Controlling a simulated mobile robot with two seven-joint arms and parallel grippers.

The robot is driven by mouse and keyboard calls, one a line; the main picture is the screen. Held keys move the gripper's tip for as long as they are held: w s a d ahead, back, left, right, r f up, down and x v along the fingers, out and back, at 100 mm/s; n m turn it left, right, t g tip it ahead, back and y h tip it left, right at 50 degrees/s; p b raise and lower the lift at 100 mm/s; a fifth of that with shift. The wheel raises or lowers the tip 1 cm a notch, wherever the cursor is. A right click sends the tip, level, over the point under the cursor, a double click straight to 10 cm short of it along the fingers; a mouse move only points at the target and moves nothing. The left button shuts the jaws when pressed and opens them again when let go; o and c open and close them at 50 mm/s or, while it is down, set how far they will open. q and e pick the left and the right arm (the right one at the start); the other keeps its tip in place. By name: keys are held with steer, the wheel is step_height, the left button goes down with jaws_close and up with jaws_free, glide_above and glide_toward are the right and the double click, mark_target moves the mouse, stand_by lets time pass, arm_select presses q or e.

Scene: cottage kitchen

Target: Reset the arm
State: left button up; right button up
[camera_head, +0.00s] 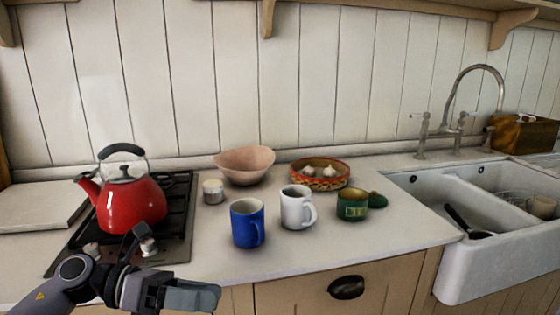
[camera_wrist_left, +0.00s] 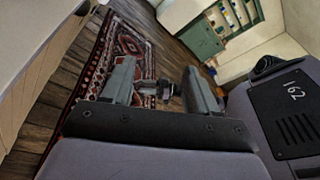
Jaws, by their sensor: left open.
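My left gripper (camera_head: 192,295) shows at the lower left of the head view, in front of the counter's front edge and below the stove. Its arm comes in from the bottom left. In the left wrist view the two fingers of the left gripper (camera_wrist_left: 160,88) stand apart with nothing between them. That view looks down past the fingers to the wooden floor and a patterned rug (camera_wrist_left: 130,50). My right gripper is in neither view.
A red kettle (camera_head: 130,205) stands on the stove (camera_head: 180,225). A blue mug (camera_head: 246,225), white mug (camera_head: 293,208), green tin (camera_head: 352,205), pink bowl (camera_head: 244,165) and garlic basket (camera_head: 320,183) stand on the counter (camera_head: 330,258). The sink (camera_head: 480,270) is at right.

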arm_select(q)
steer(key=s+a+f+n+t+y+p, duration=0.15)
steer(key=f+n+t+y, duration=0.4)
steer(key=n, duration=1.15)
steer(key=s+a+f+n+t+y+p, duration=0.1)
steer(key=a+f+n+t+y, duration=0.2)
steer(key=f+n+t, duration=0.75)
steer(key=s+a+f+n+g+y, duration=0.3)
steer(key=s+f+n+g+y, duration=0.2)
steer(key=s+f+n, duration=0.6)
steer(key=s+n+g, duration=0.1)
steer(key=s+n, duration=0.1)
steer(key=n, duration=0.3)
steer(key=shift+s+a, duration=0.15)
steer(key=shift+s, duration=0.2)
steer(key=shift+y, duration=0.25)
